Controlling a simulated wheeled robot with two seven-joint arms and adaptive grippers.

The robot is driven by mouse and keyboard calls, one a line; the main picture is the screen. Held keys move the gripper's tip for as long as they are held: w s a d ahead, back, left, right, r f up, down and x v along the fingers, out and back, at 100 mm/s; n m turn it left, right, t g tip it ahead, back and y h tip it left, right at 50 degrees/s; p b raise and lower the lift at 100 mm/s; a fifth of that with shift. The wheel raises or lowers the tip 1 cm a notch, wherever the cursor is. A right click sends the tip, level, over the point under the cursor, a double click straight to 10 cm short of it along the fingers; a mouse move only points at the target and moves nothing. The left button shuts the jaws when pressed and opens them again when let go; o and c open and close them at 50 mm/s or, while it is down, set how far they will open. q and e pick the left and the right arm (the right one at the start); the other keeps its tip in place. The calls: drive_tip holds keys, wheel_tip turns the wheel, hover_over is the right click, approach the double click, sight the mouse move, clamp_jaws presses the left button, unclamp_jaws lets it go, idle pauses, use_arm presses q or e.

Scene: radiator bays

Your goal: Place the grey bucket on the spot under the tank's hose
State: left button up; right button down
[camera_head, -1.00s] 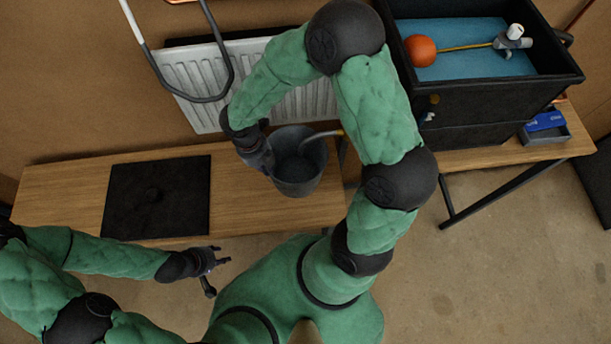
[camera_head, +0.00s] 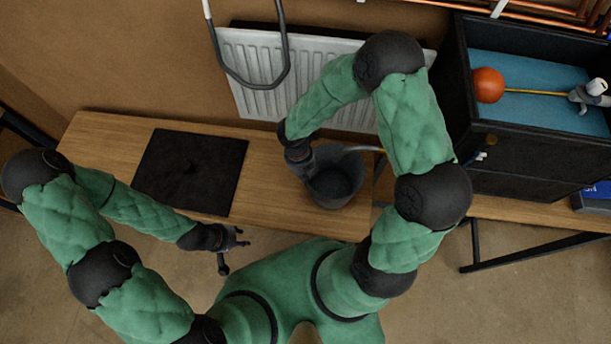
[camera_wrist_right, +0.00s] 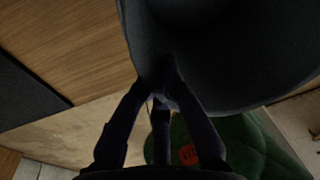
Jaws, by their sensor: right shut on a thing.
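The grey bucket (camera_head: 336,189) stands upright on or just above the wooden bench in the head view. My right gripper (camera_head: 303,168) is shut on the left side of its rim. The bucket's dark wall (camera_wrist_right: 215,75) fills the top of the right wrist view, touching the fingers. A grey hose (camera_head: 358,150) with a yellowish fitting curves over the bucket's far rim. Its link to the black tank (camera_head: 520,168) is hidden behind my arm. The spot itself is not visible. My left gripper (camera_head: 235,250) is open and empty in front of the bench.
A black square plate (camera_head: 190,172) lies on the bench (camera_head: 270,195) to the left. A white radiator (camera_head: 260,70) is behind, with a black looped hose (camera_head: 255,85) in front of it. An orange float (camera_head: 488,85) is in the tank. A blue object (camera_head: 595,195) sits at the right edge.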

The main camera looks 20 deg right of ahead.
drive_tip(key=shift+f, duration=0.5)
drive_tip(key=c, duration=1.4)
unclamp_jaws()
drive_tip(key=r, duration=0.4)
drive_tip(key=w+r+p, duration=0.1)
drive_tip(key=r, duration=0.3)
drive_tip(key=a+r+p, duration=0.1)
drive_tip(key=r, duration=0.3)
drive_tip(key=shift+w+a+r, duration=0.1)
drive_tip(key=shift+w, duration=0.2)
